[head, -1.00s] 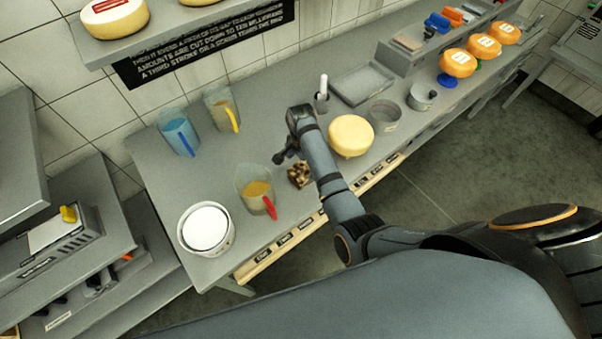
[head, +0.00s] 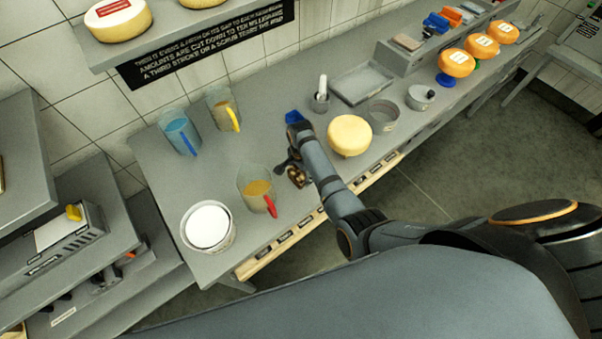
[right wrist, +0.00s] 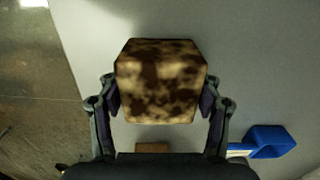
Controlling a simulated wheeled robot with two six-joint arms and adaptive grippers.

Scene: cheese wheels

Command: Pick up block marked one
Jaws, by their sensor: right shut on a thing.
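A block mottled in dark brown and cream (right wrist: 160,82) sits between the two fingers of my right gripper (right wrist: 159,98) in the right wrist view. The fingers touch its two sides and are shut on it. No number shows on the faces in view. In the head view the block (head: 299,177) is small and partly covered by my right gripper (head: 289,166), low over or on the grey table; I cannot tell whether it is lifted. My left gripper is not in view.
A jug with a red handle (head: 256,190) and a white-topped round tub (head: 207,228) stand left of the block. A pale cheese wheel (head: 349,134) is close right of my arm. A blue object (head: 294,117) lies behind my gripper. Two more jugs stand farther back.

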